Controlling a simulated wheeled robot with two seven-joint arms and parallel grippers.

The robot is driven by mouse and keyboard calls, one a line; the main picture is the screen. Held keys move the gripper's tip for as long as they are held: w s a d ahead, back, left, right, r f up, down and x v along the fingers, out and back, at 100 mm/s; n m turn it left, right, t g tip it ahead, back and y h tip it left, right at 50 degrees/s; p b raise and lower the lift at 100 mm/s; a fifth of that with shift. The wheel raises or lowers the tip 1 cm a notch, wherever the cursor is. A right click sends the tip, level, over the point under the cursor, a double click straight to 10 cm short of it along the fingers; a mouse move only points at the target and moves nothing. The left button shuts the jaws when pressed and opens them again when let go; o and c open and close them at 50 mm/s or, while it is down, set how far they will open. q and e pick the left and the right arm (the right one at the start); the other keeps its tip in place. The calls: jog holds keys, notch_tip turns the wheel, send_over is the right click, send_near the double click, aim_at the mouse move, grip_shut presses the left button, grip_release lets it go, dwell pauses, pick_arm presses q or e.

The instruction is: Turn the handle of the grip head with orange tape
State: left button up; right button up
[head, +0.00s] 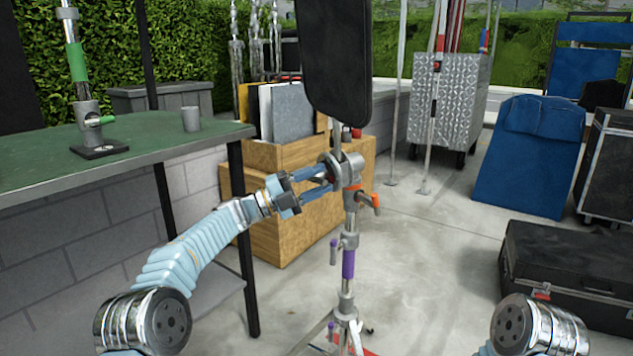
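The grip head (349,168) is a grey metal clamp on top of an upright stand in the middle of the head view. Orange tape (352,187) shows just below it, and an orange-ended handle (376,201) sticks out to its right. My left gripper (330,178) reaches in from the left, with its two blue fingers apart at the left side of the grip head. I cannot tell whether the fingertips touch it. Part of the head's left side is hidden by the fingers. My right gripper is not in view.
A black flag panel (334,55) rises above the grip head. Purple tape (348,264) marks the stand lower down. A green-topped table (160,148) is at left, a wooden crate (285,225) behind my gripper. Black cases (570,270) stand at right. Concrete floor right of the stand is clear.

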pick_arm(q)
jog(key=v, duration=1.4)
jog(key=shift+b, duration=0.45)
jog(key=shift+r, duration=0.1)
jog(key=w+f+n+t+y+p, duration=0.45)
jog(key=f+n+t+y, duration=0.5)
jog(key=f+n, duration=0.7)
jog(key=s+f+n+y+p, duration=0.1)
jog(key=s+f+n+y, duration=0.4)
jog(key=f+n, duration=0.6)
jog(key=s+f+n+g+y+p, duration=0.3)
jog(key=s+f+g, duration=0.4)
jog(key=s+f, duration=0.85)
jog(key=s+f+n+g, duration=0.1)
jog(key=s+n+g, duration=0.3)
jog(key=s, duration=1.7)
jog(key=shift+d+f+g+p, duration=0.3)
jog(key=shift+g+p, duration=0.05)
jog(key=shift+g, duration=0.8)
jog(key=shift+s+n, duration=0.1)
jog(key=shift+n, duration=0.15)
